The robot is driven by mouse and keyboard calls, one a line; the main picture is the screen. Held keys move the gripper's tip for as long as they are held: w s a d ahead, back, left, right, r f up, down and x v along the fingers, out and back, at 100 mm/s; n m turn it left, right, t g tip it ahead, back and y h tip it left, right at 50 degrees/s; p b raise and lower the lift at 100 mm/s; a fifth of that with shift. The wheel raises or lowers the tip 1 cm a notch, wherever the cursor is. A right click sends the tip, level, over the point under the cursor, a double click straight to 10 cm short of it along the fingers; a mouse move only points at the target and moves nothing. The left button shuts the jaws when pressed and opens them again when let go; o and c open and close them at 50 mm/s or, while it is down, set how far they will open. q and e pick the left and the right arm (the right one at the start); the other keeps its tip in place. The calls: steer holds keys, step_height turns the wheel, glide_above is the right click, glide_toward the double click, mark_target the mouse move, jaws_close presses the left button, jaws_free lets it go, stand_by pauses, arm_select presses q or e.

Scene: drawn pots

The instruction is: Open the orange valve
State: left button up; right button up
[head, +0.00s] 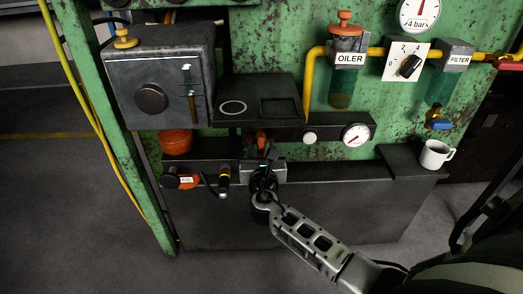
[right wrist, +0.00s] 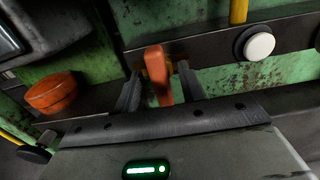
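The orange valve handle (right wrist: 158,75) stands upright on the dark horizontal bar in the right wrist view. In the head view it shows as a small orange piece (head: 261,140) just beyond my right gripper (head: 268,157). In the right wrist view, my right gripper (right wrist: 160,90) has its two dark fingers apart, one on each side of the handle. Gaps show between the fingers and the handle, so it is open around it without a grip. The valve's lower part is hidden behind the gripper body. My left gripper is not in view.
A round orange pot (head: 176,142) sits left of the valve; it also shows in the right wrist view (right wrist: 51,92). A white button (head: 310,137) and a gauge (head: 356,135) are to the right. A white mug (head: 435,154) stands on the right ledge. A black-handled torch-like tool (head: 223,181) hangs nearby.

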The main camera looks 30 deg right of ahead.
jaws_close()
